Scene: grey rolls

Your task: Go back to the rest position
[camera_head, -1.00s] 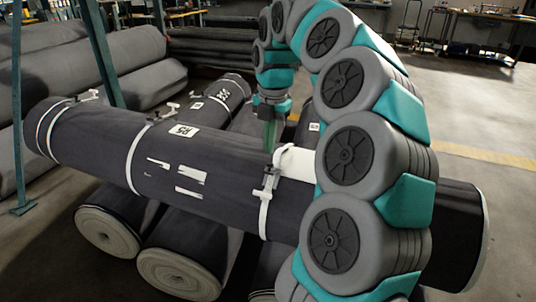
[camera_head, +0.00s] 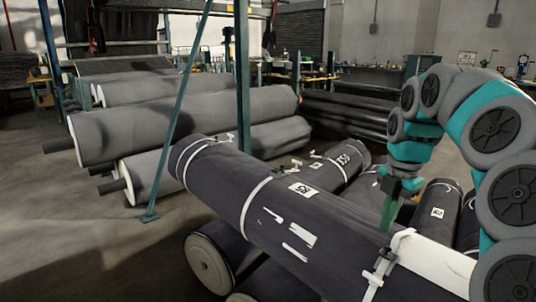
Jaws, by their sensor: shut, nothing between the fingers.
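My arm arches in from the right edge of the view. My gripper (camera_head: 391,212) points down at its end, with green fingers, behind and just above the top edge of a large dark grey roll (camera_head: 262,212) that carries white straps and an R5 label. It is shut and holds nothing. Whether the fingertips touch the roll is hard to tell, since the roll's edge is close in front of them. A white strap with a metal buckle (camera_head: 383,262) sits on the roll just below the gripper.
More dark rolls lie beneath and behind, one (camera_head: 341,166) marked with a label. Large grey rolls (camera_head: 180,118) are stacked at left behind a teal post (camera_head: 242,80) and a slanted brace (camera_head: 182,110). The floor at left is free. Workbenches stand at the back.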

